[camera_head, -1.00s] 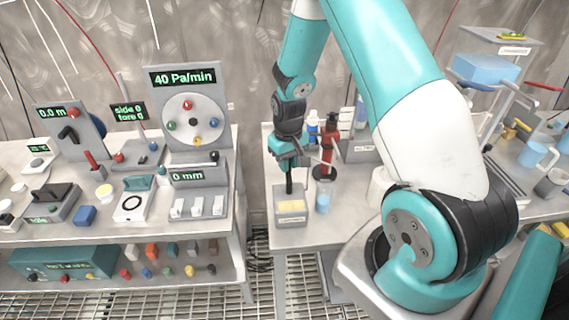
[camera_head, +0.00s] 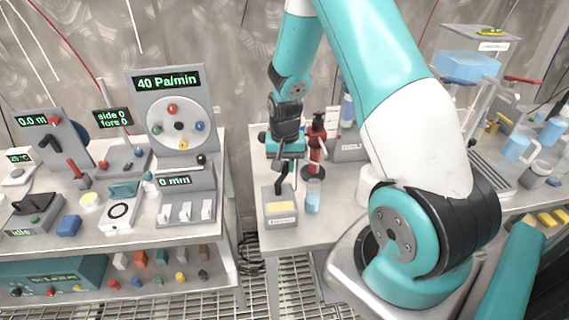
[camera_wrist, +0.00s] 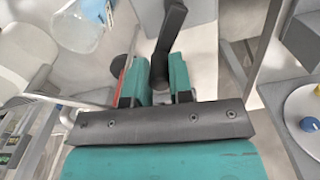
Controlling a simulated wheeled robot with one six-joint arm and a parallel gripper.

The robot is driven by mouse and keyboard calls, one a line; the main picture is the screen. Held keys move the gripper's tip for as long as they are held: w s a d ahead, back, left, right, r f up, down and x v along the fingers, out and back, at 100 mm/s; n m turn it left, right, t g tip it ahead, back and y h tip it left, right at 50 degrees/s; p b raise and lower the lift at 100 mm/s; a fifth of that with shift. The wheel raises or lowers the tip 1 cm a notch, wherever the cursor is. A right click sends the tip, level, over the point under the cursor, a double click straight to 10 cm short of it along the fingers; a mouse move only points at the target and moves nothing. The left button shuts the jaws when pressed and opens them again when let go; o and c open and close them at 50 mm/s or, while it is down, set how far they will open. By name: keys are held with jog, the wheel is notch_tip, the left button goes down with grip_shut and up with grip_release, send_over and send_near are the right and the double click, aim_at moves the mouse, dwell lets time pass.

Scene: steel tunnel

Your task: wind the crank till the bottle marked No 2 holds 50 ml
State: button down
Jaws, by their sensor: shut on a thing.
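My gripper (camera_head: 283,160) is shut on the black crank handle (camera_wrist: 163,45), which stands between its teal fingers in the wrist view. The handle rises from a grey box (camera_head: 281,217) with a yellow panel on the small middle table. A clear container with pale blue contents (camera_head: 313,197) stands just right of the box. A clear vessel with bluish contents (camera_wrist: 78,28) shows at the upper left of the wrist view. I cannot read a No 2 mark or a millilitre level on either.
A blue-and-white bottle (camera_head: 347,108) is farther back. The left bench holds a dial panel reading 40 Pa/min (camera_head: 168,82) and several devices. The table front is partly clear.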

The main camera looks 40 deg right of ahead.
dwell(0.3)
jog(key=c, duration=1)
grip_release()
jog(key=shift+s, duration=0.1)
